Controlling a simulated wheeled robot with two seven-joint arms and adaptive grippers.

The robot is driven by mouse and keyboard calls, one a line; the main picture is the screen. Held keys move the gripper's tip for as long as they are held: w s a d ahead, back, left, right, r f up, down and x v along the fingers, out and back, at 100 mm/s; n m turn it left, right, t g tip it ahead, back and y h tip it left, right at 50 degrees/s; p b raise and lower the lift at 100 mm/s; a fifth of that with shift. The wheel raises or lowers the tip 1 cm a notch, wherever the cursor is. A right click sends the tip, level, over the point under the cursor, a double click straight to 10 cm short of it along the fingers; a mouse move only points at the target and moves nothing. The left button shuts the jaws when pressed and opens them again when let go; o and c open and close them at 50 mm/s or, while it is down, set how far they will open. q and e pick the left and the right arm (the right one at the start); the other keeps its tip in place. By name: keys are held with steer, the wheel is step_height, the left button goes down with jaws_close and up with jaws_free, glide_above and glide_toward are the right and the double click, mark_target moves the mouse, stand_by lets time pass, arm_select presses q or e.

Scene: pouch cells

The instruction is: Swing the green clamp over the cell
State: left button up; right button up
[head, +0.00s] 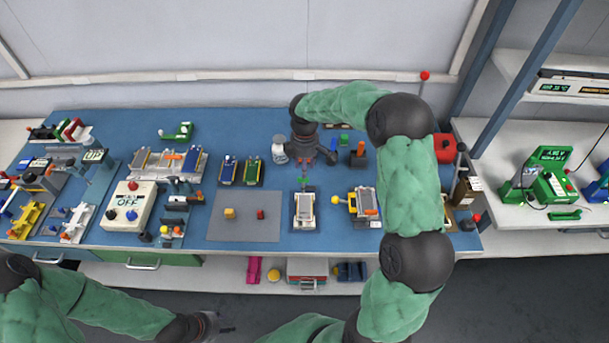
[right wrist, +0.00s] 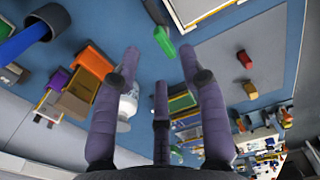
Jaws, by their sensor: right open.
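The green clamp (head: 305,181) is a small bar at the back edge of a white fixture (head: 296,226) in the head view. A grey pouch cell (head: 304,205) lies flat in this fixture. In the right wrist view the green clamp (right wrist: 164,42) shows beyond my fingertips, beside the corner of the fixture (right wrist: 183,24). The clamp's pivot is too small to make out. My right gripper (head: 310,161) is open and empty, just behind the clamp; its spread fingers also show in the right wrist view (right wrist: 160,66). My left gripper (head: 214,326) hangs in front of the table, its fingers unclear.
A white jar (head: 279,150) stands close to the left of my right gripper. An orange-topped block (head: 358,154) stands to its right. Another fixture (head: 363,205) with yellow and orange parts is right of the cell. A grey mat (head: 243,231) with small blocks lies to the left.

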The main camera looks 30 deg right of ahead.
step_height(320, 180, down, 5)
steer(key=shift+b, duration=0.4)
jaws_close()
